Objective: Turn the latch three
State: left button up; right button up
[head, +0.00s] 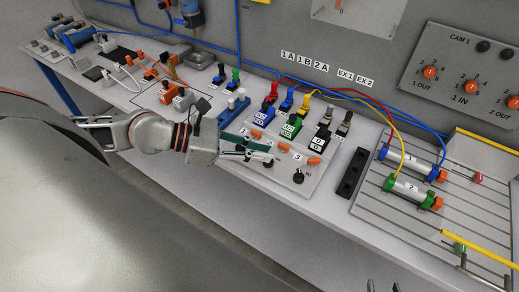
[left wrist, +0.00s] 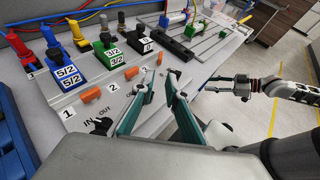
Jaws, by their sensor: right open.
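Latch three is a small orange latch (head: 313,161) just right of the label 3, on the grey panel with the valve blocks in the head view. Two more orange latches stand in the same row, by label 2 (head: 283,148) and label 1 (head: 256,134). My left gripper (head: 268,152) is over the panel, left of latch three and apart from it. In the left wrist view its two teal fingers (left wrist: 161,93) are spread with nothing between them. My right gripper (head: 383,286) shows only as fingertips at the bottom edge of the head view, away from the panel, and is open.
Black knobs (head: 298,176) sit in front of the latches. Coloured valve blocks (head: 289,127) with hoses stand behind them. A black slotted block (head: 351,174) and a rack with cylinders (head: 411,189) lie to the right. The bench front edge is clear.

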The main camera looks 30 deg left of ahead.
aim_at(309, 159)
pick_arm(q)
jog(key=shift+w+d+b, duration=0.1)
jog(key=shift+d+b, duration=0.1)
jog(key=shift+b, duration=0.25)
jog(key=b+x, duration=0.4)
jog(key=b, duration=0.3)
jog(key=shift+w+d+f+b, duration=0.2)
jog(key=shift+f+b, duration=0.05)
jog(key=shift+b, duration=0.15)
jog(key=shift+w+d+r, duration=0.1)
jog(key=shift+w+d, duration=0.15)
jog(key=x, duration=0.5)
jog(key=shift+w+d+p, duration=0.15)
jog(key=shift+d+p, duration=0.15)
jog(key=shift+p, duration=0.1)
jog(key=shift+w+d+f, duration=0.3)
jog(key=shift+d+f, duration=0.15)
jog(key=shift+d, duration=0.05)
